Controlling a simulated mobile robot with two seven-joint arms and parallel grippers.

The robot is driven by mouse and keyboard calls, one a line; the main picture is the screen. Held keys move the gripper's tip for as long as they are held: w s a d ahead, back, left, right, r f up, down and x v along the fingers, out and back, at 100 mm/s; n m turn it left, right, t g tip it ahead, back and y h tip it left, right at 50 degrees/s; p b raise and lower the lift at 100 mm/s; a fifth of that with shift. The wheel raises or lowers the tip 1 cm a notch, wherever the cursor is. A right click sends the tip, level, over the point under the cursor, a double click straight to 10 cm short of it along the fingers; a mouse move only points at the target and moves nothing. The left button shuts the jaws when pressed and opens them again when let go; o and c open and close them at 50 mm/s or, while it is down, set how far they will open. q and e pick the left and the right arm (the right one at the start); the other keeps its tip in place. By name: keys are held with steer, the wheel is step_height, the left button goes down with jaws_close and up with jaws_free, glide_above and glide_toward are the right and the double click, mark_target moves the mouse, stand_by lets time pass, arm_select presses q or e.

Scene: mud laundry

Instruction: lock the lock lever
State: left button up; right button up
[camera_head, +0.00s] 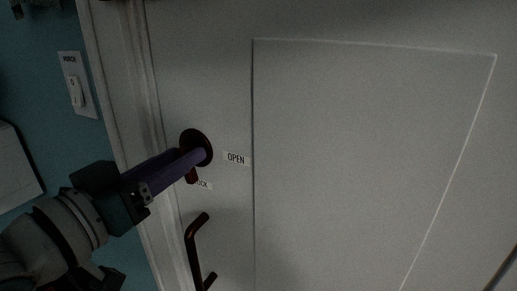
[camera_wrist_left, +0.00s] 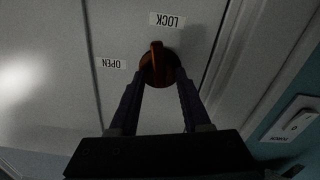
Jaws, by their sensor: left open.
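The lock lever (camera_wrist_left: 156,56) is a reddish-brown knob on a round plate on the pale door. In the left wrist view its narrow grip points up toward the LOCK label (camera_wrist_left: 167,19), with the OPEN label (camera_wrist_left: 112,63) off to the left. In the head view its round plate (camera_head: 197,139) shows behind my fingers, and part of the lever hangs down toward the partly covered LOCK label. My left gripper (camera_wrist_left: 160,76) is open, with its two purple fingertips at either side of the knob's near edge. Whether they touch it I cannot tell. My right gripper is not in view.
A brown door handle (camera_head: 192,247) sits below the lever, close under my left arm. The door frame (camera_head: 131,95) and a teal wall with a switch plate (camera_head: 77,85) are at the left. The door panel (camera_head: 360,150) to the right is clear.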

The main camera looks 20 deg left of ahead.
arm_select(q)
jaws_close()
stand_by(0.3)
steer(key=shift+r, duration=0.1)
steer(key=m+p, duration=0.1)
steer(key=m, duration=0.1)
steer(key=shift+m, duration=0.4)
jaws_free()
